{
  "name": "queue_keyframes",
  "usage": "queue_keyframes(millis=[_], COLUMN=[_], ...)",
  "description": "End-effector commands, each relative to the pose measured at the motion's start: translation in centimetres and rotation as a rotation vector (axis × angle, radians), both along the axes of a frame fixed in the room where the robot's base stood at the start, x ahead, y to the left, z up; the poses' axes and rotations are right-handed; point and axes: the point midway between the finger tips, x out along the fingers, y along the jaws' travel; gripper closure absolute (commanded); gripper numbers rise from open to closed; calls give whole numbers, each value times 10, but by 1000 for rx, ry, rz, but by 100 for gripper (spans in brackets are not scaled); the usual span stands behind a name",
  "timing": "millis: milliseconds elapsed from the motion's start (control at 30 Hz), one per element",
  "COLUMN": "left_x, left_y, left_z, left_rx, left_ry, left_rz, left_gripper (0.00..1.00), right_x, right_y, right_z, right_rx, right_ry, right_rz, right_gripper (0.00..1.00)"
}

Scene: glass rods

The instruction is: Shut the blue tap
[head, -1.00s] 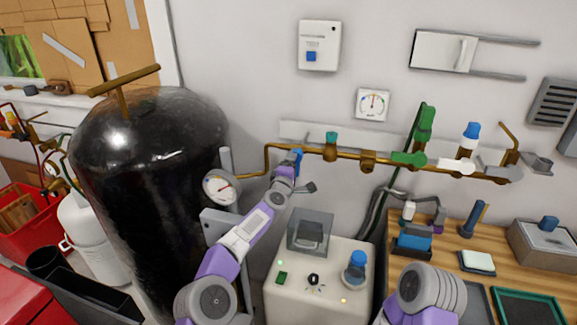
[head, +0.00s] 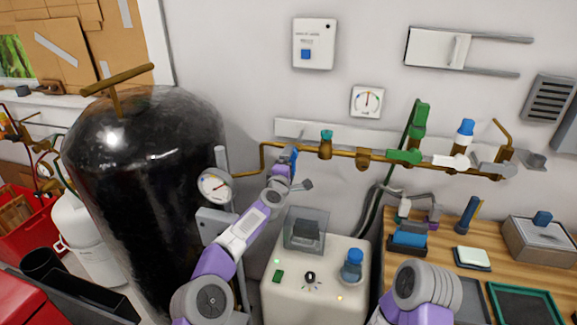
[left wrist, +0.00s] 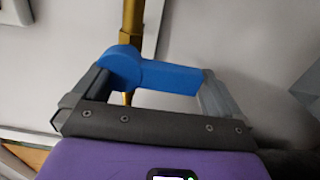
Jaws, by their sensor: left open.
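The blue tap (head: 291,156) is at the left end of the brass pipe on the wall, partly hidden behind my left gripper (head: 294,172). In the left wrist view its blue handle (left wrist: 165,77) lies crosswise between the two fingers of the left gripper (left wrist: 150,85). The handle's round hub is close to the left finger and its free end is close to the right finger. The gripper is open around the handle; I cannot tell whether either finger touches it. My right arm shows at the bottom right of the head view, its gripper out of view.
A teal-topped valve (head: 326,143), a green tap (head: 404,155) and a white tap (head: 451,161) sit further right along the pipe (head: 340,151). A black tank (head: 140,190) with a gauge (head: 214,187) stands left. A beige machine (head: 315,285) is below.

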Motion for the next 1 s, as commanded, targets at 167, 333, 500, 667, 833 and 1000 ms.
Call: queue_keyframes(millis=[167,333,500,667,833,1000], left_x=[-3,-13,-28,-43,-58,-68], left_y=[2,7,11,17,22,25], left_z=[0,-1,-1,0,0,0], left_rx=[1,0,2,1,0,0], left_ry=[0,0,-1,0,1,0], left_rz=[0,1,-1,0,0,0], left_gripper=[0,0,0,0,0,0], right_x=[0,0,0,0,0,0], right_y=[0,0,0,0,0,0], right_z=[-4,-13,-20,-23,-24,-25], right_rx=[0,0,0,0,0,0], right_ry=[0,0,0,0,0,0], right_rz=[0,0,0,0,0,0], right_gripper=[57,57,57,57,57,57])
